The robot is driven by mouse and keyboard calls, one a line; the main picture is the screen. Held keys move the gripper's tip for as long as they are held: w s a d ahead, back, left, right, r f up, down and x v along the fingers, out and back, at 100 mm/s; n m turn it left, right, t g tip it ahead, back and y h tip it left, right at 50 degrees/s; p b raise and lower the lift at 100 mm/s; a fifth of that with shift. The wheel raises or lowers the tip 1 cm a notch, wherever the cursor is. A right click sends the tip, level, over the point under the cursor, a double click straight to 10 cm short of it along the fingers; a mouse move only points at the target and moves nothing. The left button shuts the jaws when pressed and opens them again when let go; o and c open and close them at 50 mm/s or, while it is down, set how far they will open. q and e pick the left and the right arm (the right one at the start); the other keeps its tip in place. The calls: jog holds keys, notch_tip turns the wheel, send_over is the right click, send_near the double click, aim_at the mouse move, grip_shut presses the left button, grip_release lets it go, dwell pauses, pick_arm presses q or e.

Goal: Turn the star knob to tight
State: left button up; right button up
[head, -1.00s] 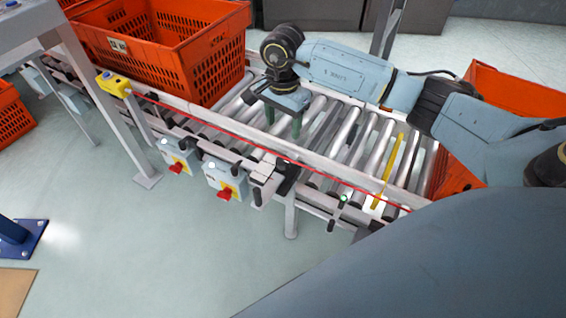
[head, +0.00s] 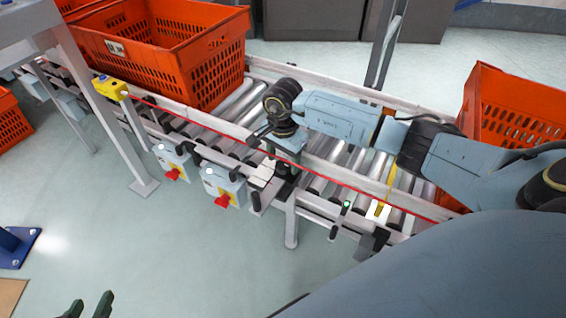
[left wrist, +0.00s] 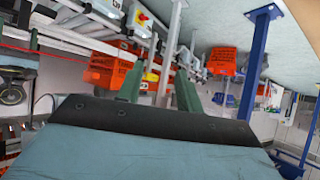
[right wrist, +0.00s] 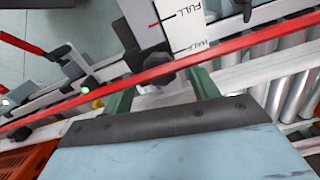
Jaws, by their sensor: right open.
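A dark knob-like part (right wrist: 146,54), seemingly the star knob, sits beside a white plate (right wrist: 192,30) with FULL and HALF marks in the right wrist view. Its lobes are not clear. My right gripper (right wrist: 160,86) is open, its green fingers pointing at this part with the red cord crossing in front; I cannot tell whether they touch anything. In the head view my right gripper (head: 286,146) is over the conveyor's front rail, close to a black bracket (head: 288,172). My left gripper (head: 88,306) is open and empty at the lower left, also in the left wrist view (left wrist: 158,88).
A red cord (head: 330,180) runs along the front rail. Orange totes (head: 215,65) stand on the rollers at left and at right (head: 520,105). Control boxes with red switches (head: 222,190) hang below the rail. The floor (head: 185,260) in front is clear.

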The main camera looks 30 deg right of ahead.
jog(key=shift+f, duration=0.45)
pick_arm(q)
jog(key=shift+w+d+r+t, duration=0.25)
jog(key=shift+w+r+t, duration=0.15)
jog(key=shift+r, duration=0.2)
pick_arm(e)
jog(key=shift+c, duration=0.2)
